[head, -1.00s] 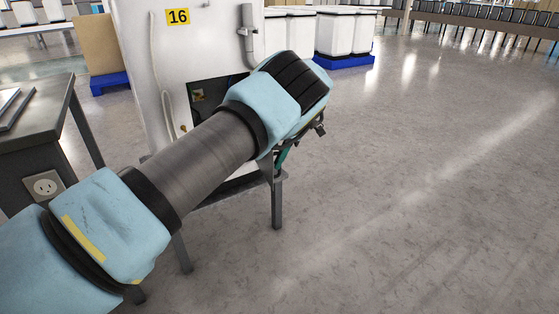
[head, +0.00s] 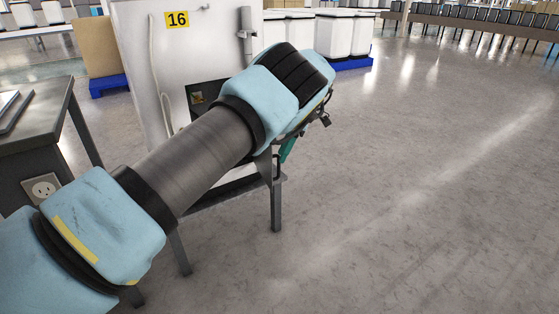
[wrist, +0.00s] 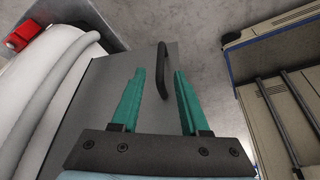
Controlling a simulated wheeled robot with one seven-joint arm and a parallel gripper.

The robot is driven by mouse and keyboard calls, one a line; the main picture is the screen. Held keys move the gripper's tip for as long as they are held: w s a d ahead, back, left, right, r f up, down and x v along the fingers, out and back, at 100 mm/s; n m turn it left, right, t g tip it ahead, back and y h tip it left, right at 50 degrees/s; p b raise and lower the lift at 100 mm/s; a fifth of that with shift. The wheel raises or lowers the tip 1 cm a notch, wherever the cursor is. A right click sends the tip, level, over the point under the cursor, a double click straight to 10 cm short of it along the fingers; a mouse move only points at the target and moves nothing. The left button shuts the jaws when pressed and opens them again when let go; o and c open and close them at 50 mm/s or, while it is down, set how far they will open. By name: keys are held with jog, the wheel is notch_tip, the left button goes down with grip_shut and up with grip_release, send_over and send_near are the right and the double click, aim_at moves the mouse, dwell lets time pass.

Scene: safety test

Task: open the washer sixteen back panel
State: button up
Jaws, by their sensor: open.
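Washer sixteen (head: 225,45) is the white cabinet with the yellow "16" label, left of centre in the head view. A dark opening (head: 207,95) with parts inside shows low on its back, partly hidden by my arm. A flat grey panel (wrist: 110,80) with a black curved handle (wrist: 161,65) shows in the wrist view. In the head view the handle (head: 277,165) stands on a grey surface below the opening. My gripper (wrist: 159,74) is open, its green fingers on either side of the handle in the picture. I cannot tell how deep the handle sits between them.
A white hose (wrist: 62,75) and a red part (wrist: 22,35) lie left in the wrist view. A beige, blue-edged object (wrist: 280,85) is at right. A dark table (head: 40,125) stands left of the washer. Floor to the right is clear.

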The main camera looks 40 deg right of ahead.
jog(key=v, duration=0.6)
jog(key=shift+r, duration=0.2)
jog(key=shift+s, duration=0.1)
